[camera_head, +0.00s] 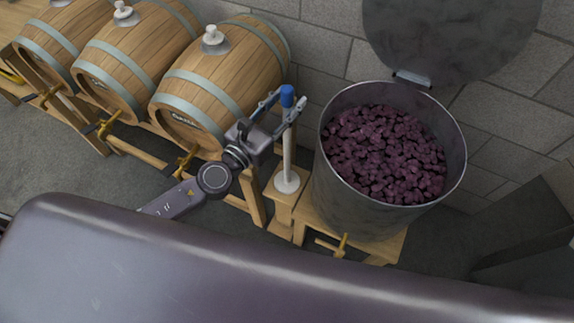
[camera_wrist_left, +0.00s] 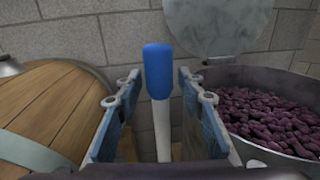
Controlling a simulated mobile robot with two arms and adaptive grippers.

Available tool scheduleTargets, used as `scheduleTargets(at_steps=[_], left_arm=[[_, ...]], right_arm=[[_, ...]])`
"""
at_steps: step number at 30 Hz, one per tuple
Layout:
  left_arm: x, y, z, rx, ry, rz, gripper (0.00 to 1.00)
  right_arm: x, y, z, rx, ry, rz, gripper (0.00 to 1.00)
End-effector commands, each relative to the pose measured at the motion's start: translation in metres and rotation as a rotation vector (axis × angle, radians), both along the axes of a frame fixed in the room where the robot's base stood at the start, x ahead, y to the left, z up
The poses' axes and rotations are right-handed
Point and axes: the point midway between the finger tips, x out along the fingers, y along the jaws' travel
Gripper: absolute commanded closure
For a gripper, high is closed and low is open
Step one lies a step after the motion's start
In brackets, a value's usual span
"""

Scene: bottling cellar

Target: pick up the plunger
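The plunger (camera_head: 287,150) stands upright on a small wooden stand (camera_head: 284,208), with a blue handle on top, a pale shaft and a round white foot. In the left wrist view its blue handle (camera_wrist_left: 158,70) and white shaft are between the fingers. My left gripper (camera_head: 288,102) is open around the upper part of the plunger, one finger on each side. The wrist view shows gaps between the handle and both fingers. The shaft's lower end is hidden in the wrist view. My right gripper is in neither view.
A steel vat (camera_head: 348,205) of dark grapes stands close to the right of the plunger, its lid (camera_head: 450,35) raised. Wooden barrels (camera_head: 235,75) with taps lie on a rack to the left. A stone wall (camera_head: 320,50) is behind.

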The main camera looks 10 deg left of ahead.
Motion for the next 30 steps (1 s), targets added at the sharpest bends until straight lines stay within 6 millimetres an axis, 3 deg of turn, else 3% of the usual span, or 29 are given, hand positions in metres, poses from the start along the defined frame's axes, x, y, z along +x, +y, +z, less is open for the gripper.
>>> scheduleTargets(at_steps=[1,9,22,26,30], left_arm=[[0.0,0.0,0.0,0.0,0.0,0.0,0.72],[0.0,0.0,0.0,0.0,0.0,0.0,1.0],[0.0,0.0,0.011,-0.002,-0.005,0.001,1.0],[0.0,0.0,0.026,-0.002,-0.006,0.0,1.0],[0.001,0.0,0.055,-0.001,-0.007,-0.001,1.0]], right_arm=[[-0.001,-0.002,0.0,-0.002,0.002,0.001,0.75],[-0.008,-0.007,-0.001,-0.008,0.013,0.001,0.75],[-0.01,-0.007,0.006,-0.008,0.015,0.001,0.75],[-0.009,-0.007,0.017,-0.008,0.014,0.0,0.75],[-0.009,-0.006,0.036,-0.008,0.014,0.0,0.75]])
